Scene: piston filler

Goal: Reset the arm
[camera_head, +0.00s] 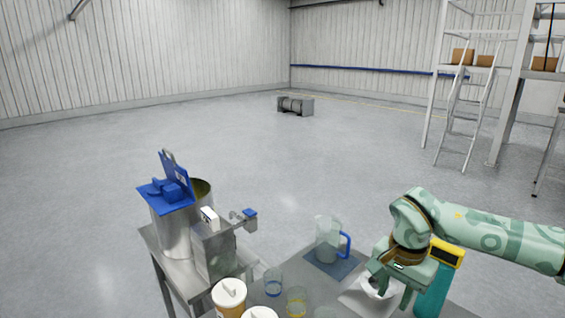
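My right gripper (391,289) comes in from the right on a pale green arm and points down over the right part of the grey table. Its fingers are spread around a white rounded object (378,289) on a white mat or tray (354,300). I cannot tell whether the fingers touch it. My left gripper is not in view.
A teal device with a yellow top (446,253) stands right beside the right gripper. A clear jug with a blue handle (327,240) stands left of it on a blue mat (322,267). Small glasses (297,300), orange-white tubs (229,297) and the steel filler (214,250) are further left.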

